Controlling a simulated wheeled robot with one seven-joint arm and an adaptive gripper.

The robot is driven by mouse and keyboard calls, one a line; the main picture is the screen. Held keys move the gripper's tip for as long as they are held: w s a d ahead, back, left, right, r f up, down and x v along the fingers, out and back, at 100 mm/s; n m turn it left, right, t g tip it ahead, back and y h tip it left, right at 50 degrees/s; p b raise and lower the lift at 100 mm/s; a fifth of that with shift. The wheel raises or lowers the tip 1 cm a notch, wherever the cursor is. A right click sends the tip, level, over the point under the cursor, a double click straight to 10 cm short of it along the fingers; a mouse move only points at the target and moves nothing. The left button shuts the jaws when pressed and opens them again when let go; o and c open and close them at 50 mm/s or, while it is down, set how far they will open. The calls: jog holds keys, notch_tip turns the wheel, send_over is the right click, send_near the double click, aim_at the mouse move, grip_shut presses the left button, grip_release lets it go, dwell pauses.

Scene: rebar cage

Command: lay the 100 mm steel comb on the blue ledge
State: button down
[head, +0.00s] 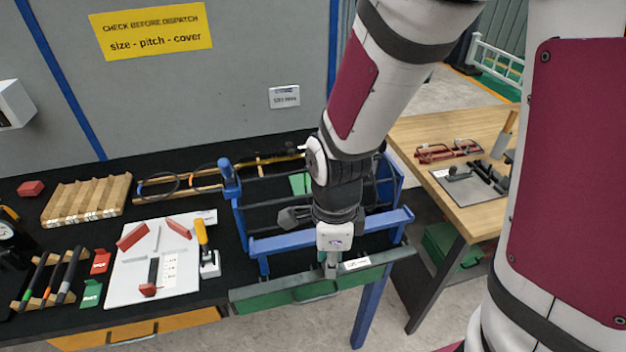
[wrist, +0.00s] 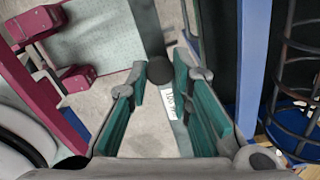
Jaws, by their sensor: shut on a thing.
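The blue ledge (head: 290,242) is a beam along the front of the blue frame. In the head view the comb shows in front of the ledge and lower in the picture. My wrist hides part of the ledge, which appears at right in the wrist view (wrist: 253,70).
Dark bars of the cage (head: 285,215) lie behind the ledge inside the blue frame. A white board (head: 130,285) with red and grey pieces lies on the black bench at left. A wooden table (head: 480,215) stands at right. Floor is open in front.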

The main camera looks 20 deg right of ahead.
jog(key=w+d, duration=0.2)
jog(key=w, duration=0.2)
jog(key=w+d+f, duration=0.1)
jog(key=w+d, duration=0.1)
jog(key=w, duration=0.2)
jog(key=w+d, duration=0.2)
jog(key=w, duration=0.3)
jog(key=shift+f, duration=0.2)
jog(key=shift+w, duration=0.1)
jog(key=shift+f, duration=1.75)
jog(key=c, duration=1.9)
grip_release()
jog(key=shift+f, duration=0.2)
jog(key=o, duration=0.5)
jog(key=shift+c, duration=0.2)
jog(key=shift+r, duration=0.1)
